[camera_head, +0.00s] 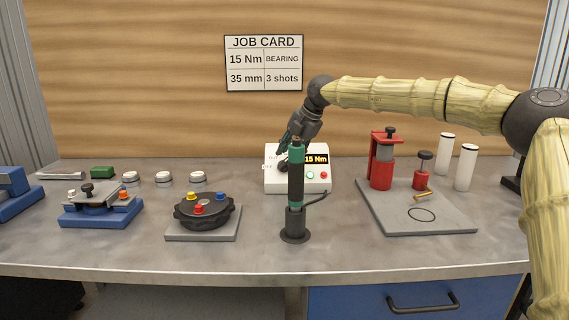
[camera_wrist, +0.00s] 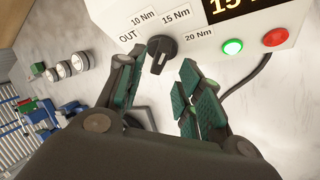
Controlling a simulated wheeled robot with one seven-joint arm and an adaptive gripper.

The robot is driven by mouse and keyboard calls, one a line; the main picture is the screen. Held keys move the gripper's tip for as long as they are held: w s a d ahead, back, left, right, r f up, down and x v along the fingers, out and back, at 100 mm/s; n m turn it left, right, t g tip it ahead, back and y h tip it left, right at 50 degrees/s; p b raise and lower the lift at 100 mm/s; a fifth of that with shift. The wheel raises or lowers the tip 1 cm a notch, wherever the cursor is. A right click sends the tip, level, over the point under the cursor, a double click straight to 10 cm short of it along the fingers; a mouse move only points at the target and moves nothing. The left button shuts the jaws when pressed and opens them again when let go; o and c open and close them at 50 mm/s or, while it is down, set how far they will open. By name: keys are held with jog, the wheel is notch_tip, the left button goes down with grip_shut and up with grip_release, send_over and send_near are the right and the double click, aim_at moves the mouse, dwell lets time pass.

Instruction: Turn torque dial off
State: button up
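The torque controller (camera_head: 298,184) is a white box at the back middle of the bench, its display (camera_head: 316,159) reading 15 Nm. In the wrist view its black torque dial (camera_wrist: 162,48) sits among labels OUT, 10 Nm, 15 Nm and 20 Nm; I cannot tell for sure which label it points to. My gripper (camera_wrist: 160,85) is open, its green-padded fingers apart, with the dial just beyond and between the fingertips. I see no clear contact. In the head view the gripper (camera_head: 286,152) is at the box's left front and hides the dial.
A green-and-black power screwdriver (camera_head: 296,180) stands upright in a holder in front of the controller. Green (camera_head: 310,175) and red (camera_head: 323,175) buttons sit right of the dial. A dark round fixture (camera_head: 204,212) is left; a red press (camera_head: 381,165) is right. A job card (camera_head: 264,63) hangs behind.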

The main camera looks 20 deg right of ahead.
aim_at(284, 162)
jog(key=shift+x, duration=2.05)
jog(key=shift+a, duration=0.1)
grip_shut()
